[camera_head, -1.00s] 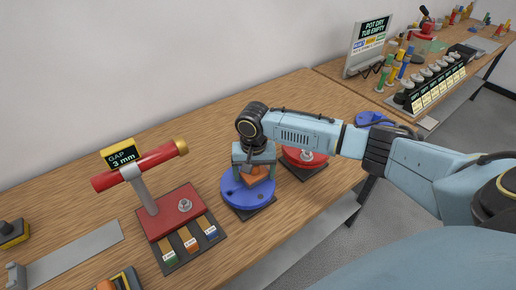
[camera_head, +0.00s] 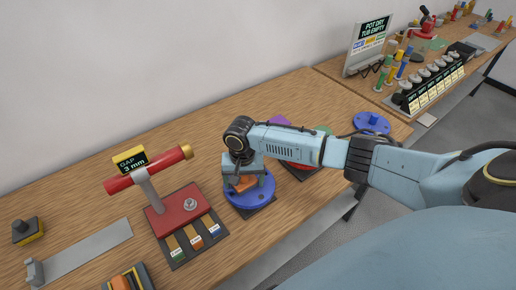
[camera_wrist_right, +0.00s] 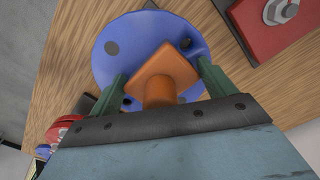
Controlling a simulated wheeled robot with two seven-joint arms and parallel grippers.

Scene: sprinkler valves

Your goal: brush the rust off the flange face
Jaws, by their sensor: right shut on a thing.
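A blue round flange (camera_head: 262,196) lies on a dark square mat on the wooden bench; it fills the upper middle of the wrist view (camera_wrist_right: 125,35). My right gripper (camera_head: 246,182) is over it, pointing down, shut on an orange brush (camera_head: 240,186). In the wrist view the brush (camera_wrist_right: 160,80) sits between the green fingers, over the flange's face toward its right side. Its underside is hidden, so I cannot tell whether it touches the face. Dark round spots show on the flange; I cannot make out rust. My left gripper is not in view.
A red stand (camera_head: 180,208) with a red cylinder and a "GAP 3 mm" sign (camera_head: 130,158) is close on the left. A red flange (camera_head: 302,165) is partly behind my arm. Another blue flange (camera_head: 372,123) lies farther right. A grey wall is behind the bench.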

